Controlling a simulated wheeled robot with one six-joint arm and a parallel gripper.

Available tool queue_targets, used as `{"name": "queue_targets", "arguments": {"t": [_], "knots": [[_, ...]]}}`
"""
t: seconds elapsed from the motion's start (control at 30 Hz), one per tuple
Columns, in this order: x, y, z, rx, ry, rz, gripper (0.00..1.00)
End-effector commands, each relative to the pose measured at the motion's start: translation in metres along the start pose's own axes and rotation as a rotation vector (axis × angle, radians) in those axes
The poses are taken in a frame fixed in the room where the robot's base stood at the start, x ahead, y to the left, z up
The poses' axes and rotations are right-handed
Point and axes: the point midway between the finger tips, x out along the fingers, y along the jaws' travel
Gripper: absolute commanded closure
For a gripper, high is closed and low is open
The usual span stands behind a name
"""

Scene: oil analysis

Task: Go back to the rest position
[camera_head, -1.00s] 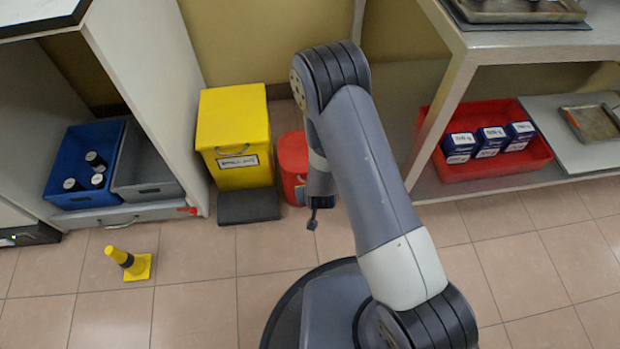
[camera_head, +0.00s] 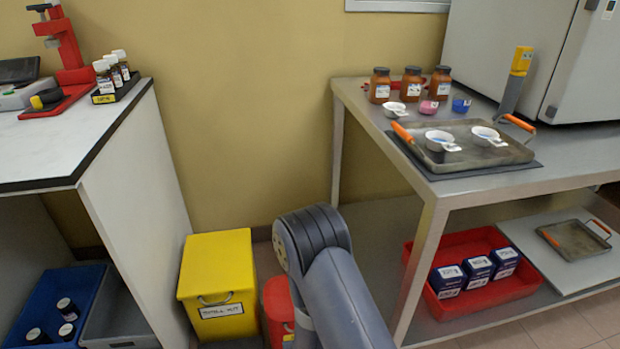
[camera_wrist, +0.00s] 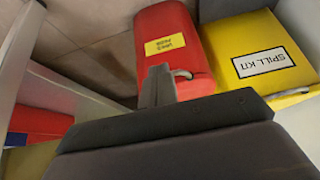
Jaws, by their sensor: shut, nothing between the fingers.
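My gripper (camera_wrist: 157,86) shows in the wrist view, its fingers together and empty. In that view it is in front of a red bin (camera_wrist: 172,38) with a yellow label, and I cannot tell the gap between them. In the head view only my arm's elbow and upper link show at the bottom centre; the gripper is out of that picture.
A yellow spill kit box (camera_head: 217,285) stands by the red bin (camera_head: 278,310) between two benches. The right bench (camera_head: 560,172) bears a tray (camera_head: 465,150) with cups, and jars. A red crate (camera_head: 480,300) with blue boxes sits below. The left bench (camera_head: 60,150) holds bottles.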

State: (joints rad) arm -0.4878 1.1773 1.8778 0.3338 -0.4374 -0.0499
Motion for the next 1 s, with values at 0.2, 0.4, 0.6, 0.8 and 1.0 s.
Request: {"name": "queue_targets", "arguments": {"t": [0.2,0.4,0.6,0.8,1.0], "knots": [[0.016,0.000,-0.042,0.002,0.004,0.001,1.00],[0.037,-0.004,-0.049,-0.003,-0.009,-0.001,1.00],[0.044,-0.007,-0.041,-0.002,-0.013,0.000,1.00],[0.044,-0.008,-0.041,-0.002,-0.014,0.001,1.00],[0.043,-0.007,-0.041,-0.002,-0.015,0.001,1.00]]}}
